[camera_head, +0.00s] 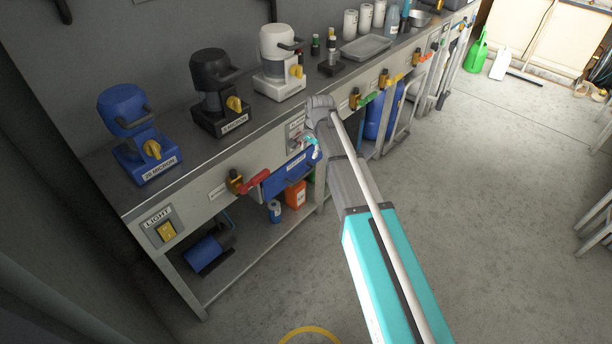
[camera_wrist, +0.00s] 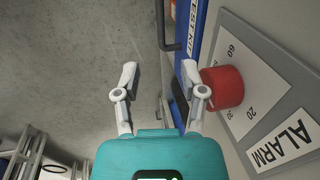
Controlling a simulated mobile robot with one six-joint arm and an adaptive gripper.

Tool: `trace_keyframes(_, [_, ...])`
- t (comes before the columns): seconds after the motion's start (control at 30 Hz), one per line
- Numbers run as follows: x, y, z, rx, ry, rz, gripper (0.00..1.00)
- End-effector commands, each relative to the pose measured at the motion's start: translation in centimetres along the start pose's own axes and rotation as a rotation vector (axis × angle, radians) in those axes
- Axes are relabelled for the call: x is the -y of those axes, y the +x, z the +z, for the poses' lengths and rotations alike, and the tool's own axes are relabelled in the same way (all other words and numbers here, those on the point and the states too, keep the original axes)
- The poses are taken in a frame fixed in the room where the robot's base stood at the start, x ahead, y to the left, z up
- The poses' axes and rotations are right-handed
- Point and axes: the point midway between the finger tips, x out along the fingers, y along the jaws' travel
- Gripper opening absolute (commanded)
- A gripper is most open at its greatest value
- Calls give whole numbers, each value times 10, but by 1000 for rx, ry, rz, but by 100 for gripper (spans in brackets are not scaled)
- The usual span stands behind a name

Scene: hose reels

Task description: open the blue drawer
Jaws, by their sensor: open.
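The blue drawer (camera_head: 284,178) sits under the counter edge in the head view, partly hidden by my arm. In the wrist view its blue front (camera_wrist: 198,32) runs along the upper right, with a white label reading TEST KIT. A dark bar handle (camera_wrist: 162,22) stands off that front at the top. My gripper (camera_wrist: 159,75) is open and empty, its two fingers spread apart. The handle lies ahead of the fingers, toward the top of the picture. The right fingertip is close to the drawer front; I cannot tell whether it touches. In the head view my gripper (camera_head: 312,146) is beside the drawer.
A red dial knob (camera_wrist: 222,88) on a panel marked ALARM is close beside my right finger. A red-handled valve (camera_head: 250,182) sits left of the drawer. An orange container (camera_head: 295,194) and a blue bottle (camera_head: 274,211) stand below.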

Motion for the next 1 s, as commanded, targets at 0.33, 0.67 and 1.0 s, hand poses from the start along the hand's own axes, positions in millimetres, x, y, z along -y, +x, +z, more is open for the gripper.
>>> trace_keyframes(0.33, [0, 6, 0, 0, -2, 0, 54])
trace_keyframes(0.67, [0, 28, 1, 0, -2, 0, 54])
trace_keyframes(1.0, [0, 55, 1, 0, -3, 0, 54])
